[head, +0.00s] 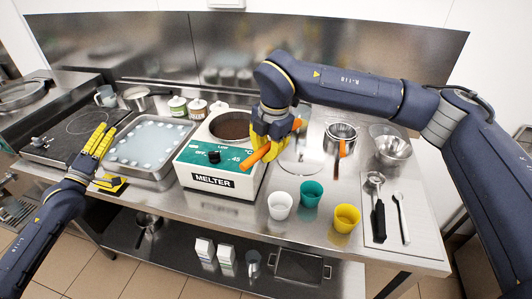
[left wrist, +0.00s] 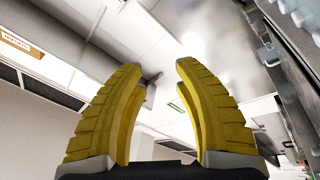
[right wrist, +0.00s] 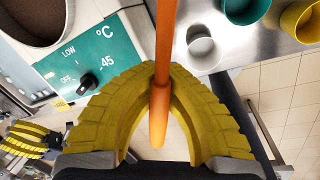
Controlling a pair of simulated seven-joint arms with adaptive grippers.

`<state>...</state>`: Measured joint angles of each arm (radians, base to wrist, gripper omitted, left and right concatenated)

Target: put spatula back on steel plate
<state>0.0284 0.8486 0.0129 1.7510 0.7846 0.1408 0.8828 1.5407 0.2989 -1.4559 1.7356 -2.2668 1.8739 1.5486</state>
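The spatula shows its orange handle (head: 262,153) in the head view, tilted over the right edge of the melter. My right gripper (head: 270,128) is shut on this handle, which also runs between the fingertips in the right wrist view (right wrist: 160,105). The spatula's far end cannot be made out clearly. A shiny plate (head: 302,165), which looks like the steel plate, lies on the counter right of the melter, partly behind the gripper and handle. My left gripper (head: 110,157) is open and empty near the counter's left front; its fingers stand apart in the left wrist view (left wrist: 158,110).
The melter (head: 215,182) holds dark brown contents. White (head: 280,206), green (head: 311,194) and yellow (head: 346,218) cups stand at the front. A tray (head: 172,181) sits left of the melter.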

